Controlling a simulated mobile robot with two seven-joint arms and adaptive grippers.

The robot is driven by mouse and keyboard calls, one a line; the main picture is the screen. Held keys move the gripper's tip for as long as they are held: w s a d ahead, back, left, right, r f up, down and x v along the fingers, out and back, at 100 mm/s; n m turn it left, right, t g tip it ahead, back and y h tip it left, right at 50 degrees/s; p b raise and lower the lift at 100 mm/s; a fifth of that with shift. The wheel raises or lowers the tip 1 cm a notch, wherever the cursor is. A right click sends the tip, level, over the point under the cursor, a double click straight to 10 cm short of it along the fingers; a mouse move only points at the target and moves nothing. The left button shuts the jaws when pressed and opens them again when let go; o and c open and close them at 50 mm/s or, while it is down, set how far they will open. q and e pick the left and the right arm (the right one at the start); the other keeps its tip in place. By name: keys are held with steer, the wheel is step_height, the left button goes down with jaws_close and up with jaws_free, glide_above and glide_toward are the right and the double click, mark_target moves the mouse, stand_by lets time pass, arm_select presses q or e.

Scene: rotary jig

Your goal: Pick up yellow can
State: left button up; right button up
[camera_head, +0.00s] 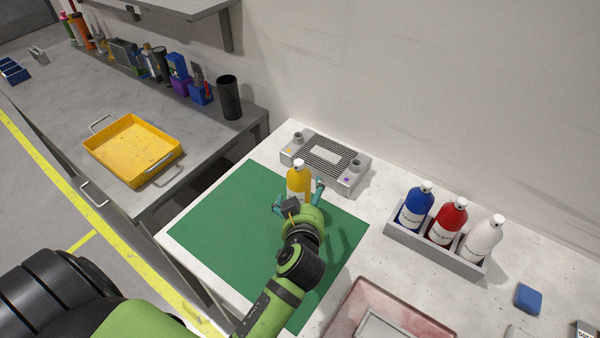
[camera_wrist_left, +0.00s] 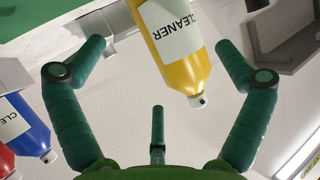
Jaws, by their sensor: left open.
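The yellow can (camera_head: 299,180) is a yellow bottle with a white cap, standing on the green mat (camera_head: 215,226). In the left wrist view the yellow can (camera_wrist_left: 178,50) shows a white CLEANER label, its cap pointing toward my palm. My left gripper (camera_head: 298,198) is open, with its teal fingers spread on either side of the can. In the left wrist view the left gripper (camera_wrist_left: 163,48) has visible gaps between both fingers and the can. The can's lower part is partly hidden by the gripper in the head view. My right gripper is not in view.
A grey fixture (camera_head: 326,160) stands just behind the can. A grey holder (camera_head: 432,253) with blue, red and white bottles stands to the right. A pinkish tray (camera_head: 345,315) lies at the front. A yellow tray (camera_head: 130,150) sits on the left bench. The mat's left part is clear.

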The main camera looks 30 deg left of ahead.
mark_target(304, 192)
arm_select(q)
steer(key=p+x, duration=0.2)
steer(key=x, duration=0.1)
steer(key=shift+a+r, duration=0.15)
steer(key=shift+a, duration=0.1)
steer(key=shift+f+p+x, duration=0.25)
steer(key=shift+p+x, duration=0.1)
steer(key=shift+x, duration=0.85)
steer(key=shift+w+a+f, duration=0.2)
steer(key=shift+w+f, duration=0.05)
steer(key=shift+w, duration=0.1)
steer(key=shift+s, duration=0.1)
steer(key=c, duration=1.1)
steer(key=shift+c, duration=1.2)
steer(key=shift+r, duration=0.1)
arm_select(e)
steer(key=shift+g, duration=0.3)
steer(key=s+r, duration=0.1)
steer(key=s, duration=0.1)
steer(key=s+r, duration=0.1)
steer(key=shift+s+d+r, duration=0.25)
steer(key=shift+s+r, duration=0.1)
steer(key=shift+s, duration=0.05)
